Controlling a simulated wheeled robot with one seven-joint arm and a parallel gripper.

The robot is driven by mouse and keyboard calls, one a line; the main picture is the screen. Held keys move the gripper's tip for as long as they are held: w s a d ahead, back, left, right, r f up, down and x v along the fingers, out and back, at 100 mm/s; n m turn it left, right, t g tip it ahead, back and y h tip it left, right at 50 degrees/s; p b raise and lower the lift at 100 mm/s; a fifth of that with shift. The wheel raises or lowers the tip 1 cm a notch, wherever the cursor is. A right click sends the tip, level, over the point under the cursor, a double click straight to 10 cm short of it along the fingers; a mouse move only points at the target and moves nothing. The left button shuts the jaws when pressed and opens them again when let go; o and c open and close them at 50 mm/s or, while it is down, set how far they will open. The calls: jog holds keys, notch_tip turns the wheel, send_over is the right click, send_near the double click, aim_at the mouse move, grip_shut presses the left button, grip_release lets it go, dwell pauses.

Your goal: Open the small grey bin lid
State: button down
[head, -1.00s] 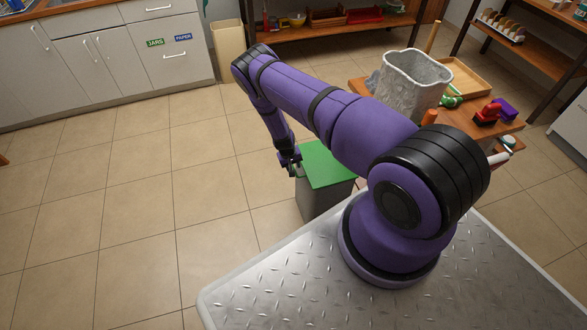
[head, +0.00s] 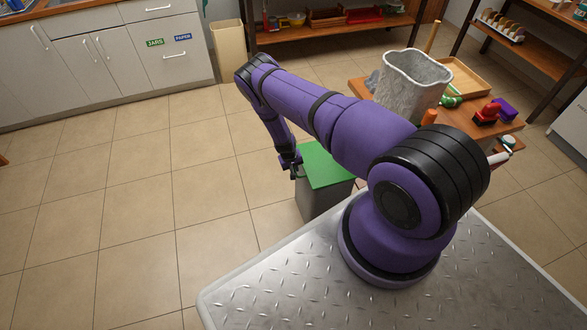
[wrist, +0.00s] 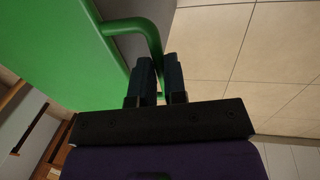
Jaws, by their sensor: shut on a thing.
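The small grey bin (head: 317,203) stands on the floor beside my base plate. Its green lid (head: 327,163) lies flat on top and looks closed. In the wrist view the lid (wrist: 60,50) fills the upper left, with a green bar handle (wrist: 143,32) curving out from its edge. My gripper (head: 293,172) is at the lid's left edge in the head view. In the wrist view its two dark fingers (wrist: 160,72) are close together around the end of the handle.
A low wooden table (head: 463,115) behind the bin holds a grey crumpled-looking container (head: 412,85), a wooden tray (head: 467,77) and several small items. A beige bin (head: 228,50) stands by the cabinets. The tiled floor left of the grey bin is clear.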

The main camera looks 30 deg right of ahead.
jog(key=shift+r, duration=0.1)
jog(key=shift+d+r+y, duration=0.2)
jog(key=shift+r+y, duration=0.1)
jog(key=shift+r, duration=0.5)
jog(key=s+d+r+y, duration=0.2)
jog(key=d+r, duration=0.6)
jog(key=r, duration=0.2)
jog(key=s+d+r+t+y, duration=0.1)
jog(key=s+d+r+y, duration=0.2)
jog(key=d+r, duration=0.5)
jog(key=shift+r+t, duration=0.3)
jog(key=shift+r, duration=0.8)
jog(key=shift+s, duration=0.1)
jog(key=c, duration=1.2)
grip_release()
jog(key=shift+f, duration=0.1)
jog(key=shift+o, duration=0.2)
jog(key=shift+a, duration=0.1)
